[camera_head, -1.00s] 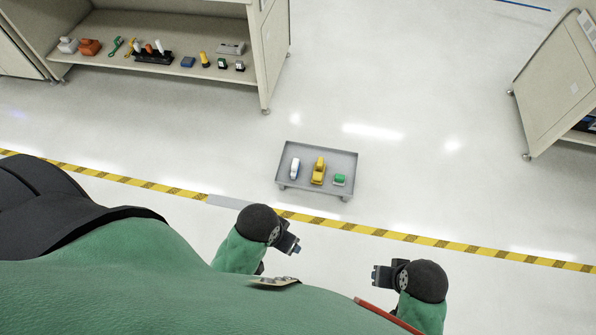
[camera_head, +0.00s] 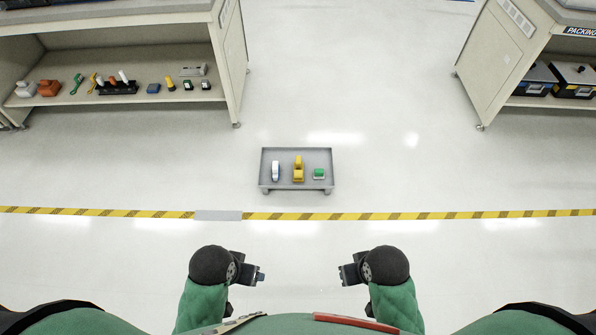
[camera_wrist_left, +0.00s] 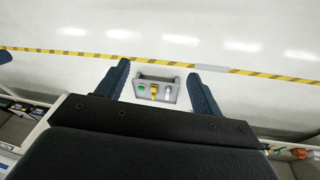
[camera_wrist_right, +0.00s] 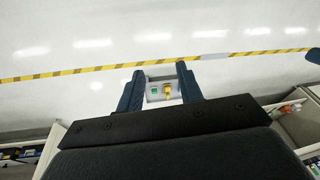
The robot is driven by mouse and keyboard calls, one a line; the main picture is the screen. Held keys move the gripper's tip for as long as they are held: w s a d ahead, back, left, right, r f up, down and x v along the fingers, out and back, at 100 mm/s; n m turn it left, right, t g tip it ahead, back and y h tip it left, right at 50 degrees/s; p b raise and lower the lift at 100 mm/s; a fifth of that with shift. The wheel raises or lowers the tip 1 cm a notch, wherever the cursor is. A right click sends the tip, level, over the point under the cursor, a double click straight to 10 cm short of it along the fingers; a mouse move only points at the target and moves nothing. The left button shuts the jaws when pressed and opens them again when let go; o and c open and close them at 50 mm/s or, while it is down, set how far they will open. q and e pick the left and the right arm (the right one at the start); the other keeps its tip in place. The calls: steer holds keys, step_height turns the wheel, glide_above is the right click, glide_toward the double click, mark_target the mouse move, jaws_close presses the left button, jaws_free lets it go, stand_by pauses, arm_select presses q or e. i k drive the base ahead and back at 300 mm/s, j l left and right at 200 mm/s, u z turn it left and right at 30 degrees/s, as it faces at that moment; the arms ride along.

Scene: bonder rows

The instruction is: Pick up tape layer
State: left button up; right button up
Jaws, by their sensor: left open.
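A yellow item (camera_head: 298,170), possibly the tape layer though too small to be sure, sits in the middle of a low grey tray cart (camera_head: 325,154). A white-and-blue item (camera_head: 276,171) sits left of it and a green-and-white item (camera_head: 319,173) right of it. The yellow item also shows beyond the fingers in the left wrist view (camera_wrist_left: 154,90) and right wrist view (camera_wrist_right: 168,90). My left gripper (camera_head: 261,276) is open and empty, well short of the cart. My right gripper (camera_head: 342,274) has its fingers apart, empty, also short of it.
A yellow-black floor stripe (camera_head: 380,216) with a grey patch (camera_head: 218,215) runs between me and the cart. A shelf unit (camera_head: 180,97) with several small items stands at the left back, a packing bench (camera_head: 497,60) at the right back. The floor around the cart is clear.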

mark_target(298, 166)
steer(key=i+l+u, duration=0.2)
steer(key=i+l, duration=0.15)
steer(key=l, duration=0.3)
steer(key=i+l+u, duration=0.1)
steer(key=l, duration=0.25)
steer(key=i+l+u, duration=0.1)
steer(key=i+l, duration=0.15)
steer(key=i+l+u, duration=0.1)
steer(key=l, duration=0.35)
steer(key=i+l, duration=0.15)
steer(key=l, duration=0.2)
steer(key=i+l+u, duration=0.15)
steer(key=l, duration=0.25)
